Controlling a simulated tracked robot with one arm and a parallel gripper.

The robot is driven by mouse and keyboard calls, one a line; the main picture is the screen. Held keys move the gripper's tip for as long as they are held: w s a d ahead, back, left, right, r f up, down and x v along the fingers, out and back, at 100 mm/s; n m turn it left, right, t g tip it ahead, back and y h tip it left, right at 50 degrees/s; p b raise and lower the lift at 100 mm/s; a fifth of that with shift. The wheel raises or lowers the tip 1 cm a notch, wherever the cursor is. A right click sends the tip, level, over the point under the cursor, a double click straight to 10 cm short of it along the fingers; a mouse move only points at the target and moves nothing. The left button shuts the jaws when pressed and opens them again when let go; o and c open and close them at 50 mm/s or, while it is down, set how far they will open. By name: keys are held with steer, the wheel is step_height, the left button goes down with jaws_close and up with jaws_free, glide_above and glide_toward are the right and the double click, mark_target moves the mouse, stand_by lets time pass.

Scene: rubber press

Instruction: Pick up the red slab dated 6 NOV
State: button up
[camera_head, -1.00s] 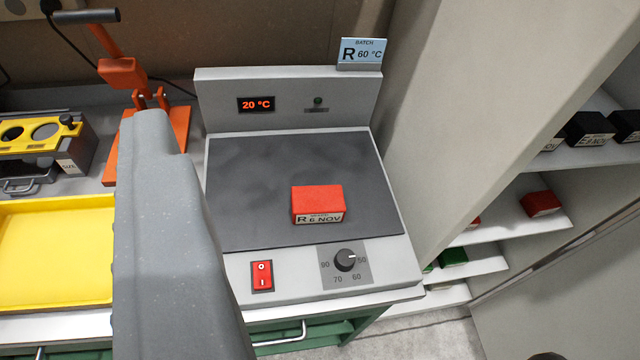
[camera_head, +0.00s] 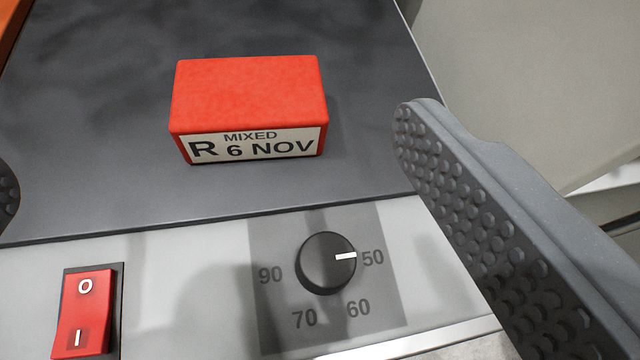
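The red slab (camera_head: 247,95) lies on the dark plate of the heater, with a white label on its front reading "MIXED R 6 NOV". My gripper (camera_head: 205,150) is open. Its right finger, with a studded inner face, stands to the right of the slab and nearer to me. Only a small studded edge of the left finger shows at the left border. The slab lies between the two fingers and farther off, with clear gaps on both sides. Neither finger is seen touching it.
The dark heating plate (camera_head: 90,120) is bare around the slab. On the pale front panel are a red rocker switch (camera_head: 84,312) and a black dial (camera_head: 326,263) pointing near 50. A pale wall or cabinet side (camera_head: 540,80) rises to the right of the plate.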

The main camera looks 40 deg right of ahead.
mark_target(249, 92)
steer(key=shift+w+d+f+b, duration=0.3)
steer(key=shift+w+d+f, duration=0.45)
steer(key=shift+w+f, duration=1)
steer(key=shift+w+d+f+b, duration=0.35)
steer(key=shift+w+d+f, duration=0.4)
steer(key=shift+w+f, duration=1.05)
steer(key=shift+w+d+f+b, duration=0.3)
steer(key=shift+w+d+f, duration=0.7)
steer(key=shift+w, duration=1.2)
steer(key=shift+a+f, duration=0.2)
steer(key=shift+a, duration=0.1)
steer(key=c, duration=0.9)
